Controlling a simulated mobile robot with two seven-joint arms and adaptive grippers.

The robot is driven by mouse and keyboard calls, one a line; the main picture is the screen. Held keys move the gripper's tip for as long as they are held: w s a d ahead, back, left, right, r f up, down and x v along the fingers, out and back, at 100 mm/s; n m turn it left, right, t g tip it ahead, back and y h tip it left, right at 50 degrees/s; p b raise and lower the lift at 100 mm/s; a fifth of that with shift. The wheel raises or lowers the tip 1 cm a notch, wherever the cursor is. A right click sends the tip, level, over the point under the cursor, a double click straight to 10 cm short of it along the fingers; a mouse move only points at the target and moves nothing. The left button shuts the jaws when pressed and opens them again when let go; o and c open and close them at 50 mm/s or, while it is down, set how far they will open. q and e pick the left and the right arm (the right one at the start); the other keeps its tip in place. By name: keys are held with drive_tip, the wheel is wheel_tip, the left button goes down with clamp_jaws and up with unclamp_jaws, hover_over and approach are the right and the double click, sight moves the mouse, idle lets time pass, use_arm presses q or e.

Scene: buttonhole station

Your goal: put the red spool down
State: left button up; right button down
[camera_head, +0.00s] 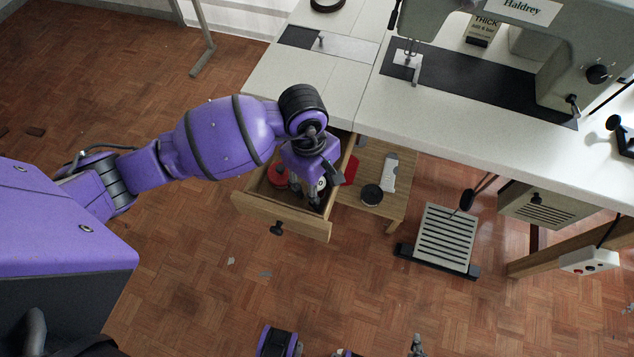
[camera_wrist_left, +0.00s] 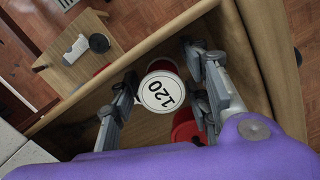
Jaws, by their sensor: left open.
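A red spool with a white top marked "120" (camera_wrist_left: 160,92) stands in the open drawer (camera_head: 280,222), between the fingers of my left gripper (camera_wrist_left: 157,97). In the wrist view the fingers are spread to either side of it. In the head view my left gripper (camera_head: 306,188) reaches down into the drawer, and its wrist hides part of the inside. Another red thing (camera_head: 277,174) is in the drawer beside the gripper; it also shows in the wrist view (camera_wrist_left: 184,128), partly behind a finger. Of my right arm, only small parts show at the bottom edge, with a grey tip (camera_head: 417,346).
The drawer hangs under the white sewing table (camera_head: 310,75). A low wooden shelf (camera_head: 390,205) to its right holds a dark round thing (camera_head: 371,194), a pale tool (camera_head: 390,172) and something red. A pedal (camera_head: 446,240) stands on the floor further right. Floor in front is mostly clear.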

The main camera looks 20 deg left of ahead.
use_arm(q)
drive_tip(key=shift+r, duration=0.4)
drive_tip(key=r, duration=0.7)
drive_tip(key=a+r, duration=0.1)
drive_tip(key=r, duration=0.2)
drive_tip(key=shift+w+a+r, duration=0.1)
drive_tip(key=shift+w+r, duration=0.1)
drive_tip(key=shift+r, duration=0.55)
use_arm(e)
drive_tip(key=shift+w+r, duration=0.35)
drive_tip(key=shift+w, duration=0.1)
